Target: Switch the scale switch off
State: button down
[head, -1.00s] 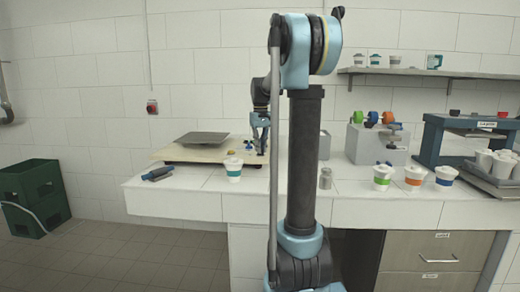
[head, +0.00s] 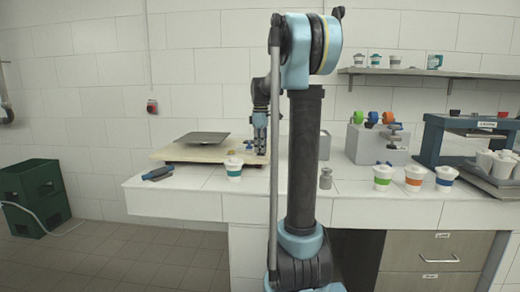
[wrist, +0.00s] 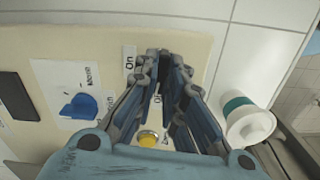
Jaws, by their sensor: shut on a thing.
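The cream board (head: 178,154) lies on the counter with a grey scale plate (head: 203,138) on it. My gripper (head: 261,151) is pointed down at the board's right end. In the wrist view its fingertips (wrist: 164,58) are close together beside an "On" label (wrist: 129,60); an "Off" label (wrist: 157,99) shows partly between the fingers. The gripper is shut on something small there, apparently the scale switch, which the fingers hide. A yellow knob (wrist: 149,138) shows between the finger bases. A blue knob (wrist: 80,106) sits on a white label to the left.
A blue-handled tool (head: 158,173) lies at the counter's left. Several cups and a metal weight (head: 325,178) stand further right.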

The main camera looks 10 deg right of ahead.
jog(key=shift+w+d+n, duration=0.1)
jog(key=shift+n, duration=0.7)
jog(key=c, duration=1.7)
grip_release()
notch_tip(320, 180, up, 12)
